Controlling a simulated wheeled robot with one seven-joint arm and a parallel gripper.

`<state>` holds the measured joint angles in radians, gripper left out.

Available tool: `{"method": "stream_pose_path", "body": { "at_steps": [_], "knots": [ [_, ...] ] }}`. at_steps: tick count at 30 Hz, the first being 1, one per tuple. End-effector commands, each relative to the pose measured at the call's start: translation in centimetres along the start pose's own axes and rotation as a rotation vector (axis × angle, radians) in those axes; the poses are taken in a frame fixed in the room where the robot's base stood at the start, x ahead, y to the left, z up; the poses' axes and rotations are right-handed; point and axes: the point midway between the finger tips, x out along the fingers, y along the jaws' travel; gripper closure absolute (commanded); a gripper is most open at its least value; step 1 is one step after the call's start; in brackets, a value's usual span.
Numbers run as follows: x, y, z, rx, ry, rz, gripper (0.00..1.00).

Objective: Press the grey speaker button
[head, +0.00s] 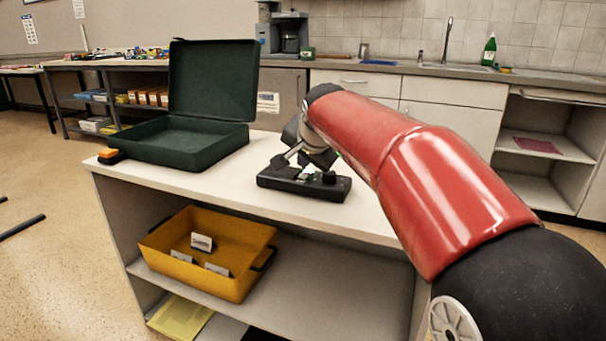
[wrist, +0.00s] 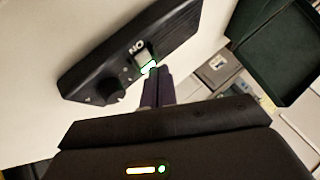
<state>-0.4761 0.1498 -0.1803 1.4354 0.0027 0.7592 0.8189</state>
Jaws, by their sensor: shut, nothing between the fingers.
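A black speaker unit (head: 325,190) lies on the white cabinet top, with a round black knob (head: 329,178) on it. In the wrist view the speaker unit (wrist: 95,65) runs diagonally, with its knob (wrist: 112,90) towards the lower left. A small grey button (wrist: 141,54) sits beside white lettering, with a bright green-edged spot just below it. My gripper (wrist: 154,76) is shut and empty, its dark fingertips right at that spot. Whether they touch the button I cannot tell. In the head view my arm partly hides the gripper.
An open dark green case (head: 190,143) stands left of the speaker unit, with a small orange-and-black item (head: 110,155) beside it. A yellow bin (head: 205,262) sits on the shelf below. The white top (head: 235,190) between case and speaker is clear.

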Motion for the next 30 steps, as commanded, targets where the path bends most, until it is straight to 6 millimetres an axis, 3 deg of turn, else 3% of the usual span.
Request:
{"method": "stream_pose_path", "body": {
  "at_steps": [30],
  "knots": [
    [0.66, 0.5, 0.48, 0.0, 0.0, 0.0, 1.0]
  ]
}}
